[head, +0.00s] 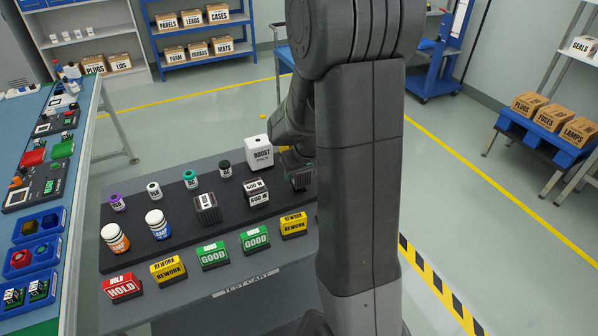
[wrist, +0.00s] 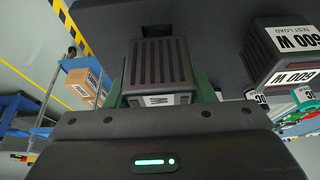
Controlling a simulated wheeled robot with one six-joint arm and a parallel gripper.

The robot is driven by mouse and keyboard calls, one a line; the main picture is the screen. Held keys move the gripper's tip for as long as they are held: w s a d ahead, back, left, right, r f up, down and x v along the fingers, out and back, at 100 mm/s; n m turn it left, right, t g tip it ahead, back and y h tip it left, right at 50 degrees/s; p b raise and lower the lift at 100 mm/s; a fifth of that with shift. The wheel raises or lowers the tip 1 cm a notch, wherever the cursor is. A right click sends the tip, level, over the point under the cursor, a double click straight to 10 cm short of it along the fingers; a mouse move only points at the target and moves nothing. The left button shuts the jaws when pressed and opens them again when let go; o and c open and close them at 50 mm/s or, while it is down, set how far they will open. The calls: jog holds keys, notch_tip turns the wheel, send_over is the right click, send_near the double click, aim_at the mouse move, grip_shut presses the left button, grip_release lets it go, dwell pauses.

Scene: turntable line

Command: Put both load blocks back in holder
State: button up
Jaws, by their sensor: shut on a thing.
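My gripper (head: 296,158) is at the right end of the black mat on the test cart, partly behind my arm. It is shut on a dark ribbed load block (head: 299,180), which also shows between the fingers in the wrist view (wrist: 160,68). I cannot tell whether this block touches the mat. A second dark load block (head: 257,194), with white 600 W labels, stands on the mat to its left; it is at the right of the wrist view (wrist: 285,52). A similar ribbed dark block (head: 207,209) stands further left. I cannot tell which thing is the holder.
A white Boost Pack (head: 259,153) stands just behind the blocks. Small bottles and jars (head: 157,224) stand on the mat (head: 180,248). HOLD, REWORK and GOOD signs (head: 213,256) line the cart's front. Blue two-pocket trays (head: 48,216) sit on the left bench.

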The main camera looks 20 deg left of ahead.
jog(key=shift+f+b, duration=0.9)
jog(key=shift+f, duration=0.1)
jog(key=o, duration=1.4)
jog(key=v, duration=1.4)
jog(key=shift+f, duration=0.1)
jog(key=x, duration=1.3)
jog(key=shift+w+a+f, duration=0.15)
jog(key=shift+a+f, duration=0.05)
jog(key=shift+f, duration=0.15)
jog(key=shift+r, duration=0.2)
jog(key=shift+d, duration=0.1)
